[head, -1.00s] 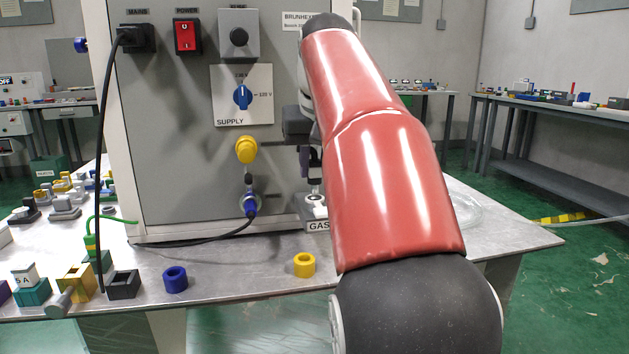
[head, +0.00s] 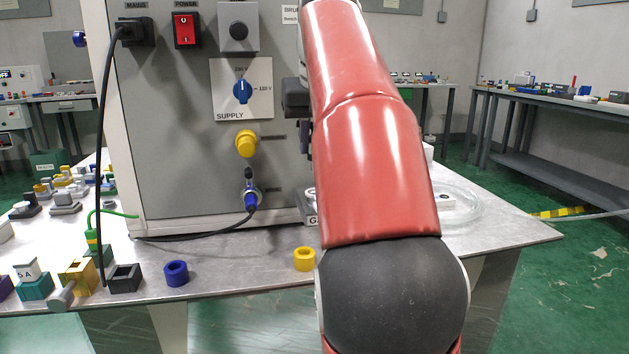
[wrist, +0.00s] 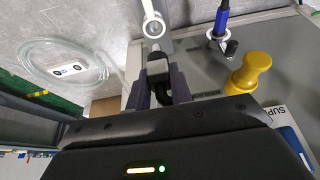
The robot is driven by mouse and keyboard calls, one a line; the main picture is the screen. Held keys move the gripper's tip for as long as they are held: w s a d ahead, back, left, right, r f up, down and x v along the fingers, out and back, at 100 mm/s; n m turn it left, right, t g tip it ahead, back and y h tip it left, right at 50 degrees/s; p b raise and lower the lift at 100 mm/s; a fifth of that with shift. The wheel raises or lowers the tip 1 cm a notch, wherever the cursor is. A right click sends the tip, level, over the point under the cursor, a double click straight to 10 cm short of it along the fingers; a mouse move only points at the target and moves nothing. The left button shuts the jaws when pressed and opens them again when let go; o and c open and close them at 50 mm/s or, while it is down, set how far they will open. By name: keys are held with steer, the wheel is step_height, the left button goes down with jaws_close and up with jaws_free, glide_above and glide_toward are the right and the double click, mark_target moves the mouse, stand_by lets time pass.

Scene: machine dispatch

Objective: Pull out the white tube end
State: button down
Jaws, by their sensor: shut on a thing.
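The white tube end (wrist: 153,26) shows in the wrist view as a white piece with a ring, right at my fingertips. In the head view my red arm covers most of the gripper and the GAS fitting; only a pale bit of that fitting (head: 310,193) shows beside the arm. A coil of clear tube (wrist: 40,55) lies on the bench, and its far side shows right of my arm in the head view (head: 474,212).
The grey cabinet panel (head: 180,130) carries a yellow plug (head: 246,143), a blue plug (head: 250,199) with a black cable, and a supply dial (head: 243,92). A yellow ring (head: 304,259) and a blue ring (head: 176,273) stand near the bench's front edge.

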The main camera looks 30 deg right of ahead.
steer(key=shift+r, duration=1.25)
